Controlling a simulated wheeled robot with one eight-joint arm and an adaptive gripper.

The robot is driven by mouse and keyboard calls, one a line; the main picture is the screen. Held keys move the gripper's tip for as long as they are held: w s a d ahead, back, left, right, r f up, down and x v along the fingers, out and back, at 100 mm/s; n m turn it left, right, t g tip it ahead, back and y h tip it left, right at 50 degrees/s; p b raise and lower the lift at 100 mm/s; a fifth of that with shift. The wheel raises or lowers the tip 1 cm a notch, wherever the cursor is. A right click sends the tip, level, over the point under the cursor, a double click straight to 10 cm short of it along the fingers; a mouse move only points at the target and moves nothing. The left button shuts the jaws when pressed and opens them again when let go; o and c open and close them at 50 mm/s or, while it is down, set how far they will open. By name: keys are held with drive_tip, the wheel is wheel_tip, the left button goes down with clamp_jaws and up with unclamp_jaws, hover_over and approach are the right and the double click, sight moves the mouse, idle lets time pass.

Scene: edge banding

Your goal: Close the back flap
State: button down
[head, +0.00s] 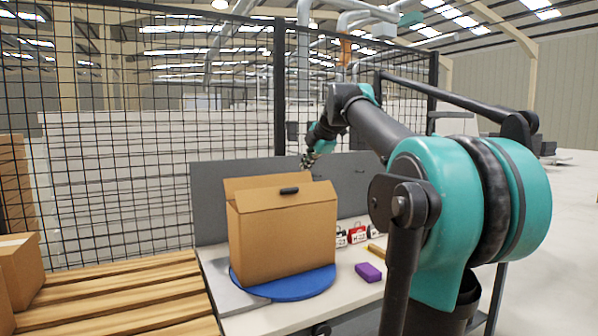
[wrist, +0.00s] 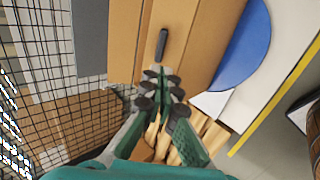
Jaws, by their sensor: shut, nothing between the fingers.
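The cardboard box (head: 283,243) stands upright on a blue turntable (head: 318,284), with flaps raised at its top. The back flap (head: 265,183) stands up along the far side of the opening. A black strip (head: 289,190) lies on the cardboard nearer the camera. My gripper (head: 310,160) is above and behind the box's far right top corner. In the wrist view my gripper (wrist: 162,82) is shut and empty, with tan cardboard (wrist: 190,45) beneath it and a black strip (wrist: 162,45) just beyond the fingertips. I cannot tell whether the fingertips touch the cardboard.
A grey panel (head: 208,205) stands behind the box, with wire mesh fencing (head: 120,160) beyond. Red and dark small items (head: 356,234), a purple block (head: 368,272) and a yellow piece (head: 376,250) lie right of the box. A wooden slatted pallet (head: 120,296) is at left.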

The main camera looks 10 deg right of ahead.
sight(291, 189)
drive_tip(key=x, duration=1.2)
drive_tip(key=shift+w+f, duration=0.1)
drive_tip(key=shift+f, duration=0.1)
drive_tip(key=shift+w, duration=0.1)
drive_tip(key=shift+w+a+g, duration=0.1)
drive_tip(key=shift+w+g, duration=0.15)
drive_tip(key=shift+g, duration=0.35)
drive_tip(key=shift+w+h, duration=0.15)
drive_tip(key=shift+h, duration=0.15)
drive_tip(key=shift+w+a+f+g+h, duration=0.1)
drive_tip(key=shift+w+a+g+h, duration=0.1)
drive_tip(key=shift+w+g, duration=0.35)
drive_tip(key=shift+w+a+g+h, duration=0.15)
drive_tip(key=shift+w+g, duration=0.2)
drive_tip(key=shift+g, duration=0.3)
drive_tip(key=g, duration=0.1)
drive_tip(key=w+g, duration=0.1)
drive_tip(key=w+f+g+h, duration=0.1)
drive_tip(key=shift+a, duration=0.3)
drive_tip(key=shift+w+a+f, duration=0.2)
drive_tip(key=shift+w+f, duration=0.35)
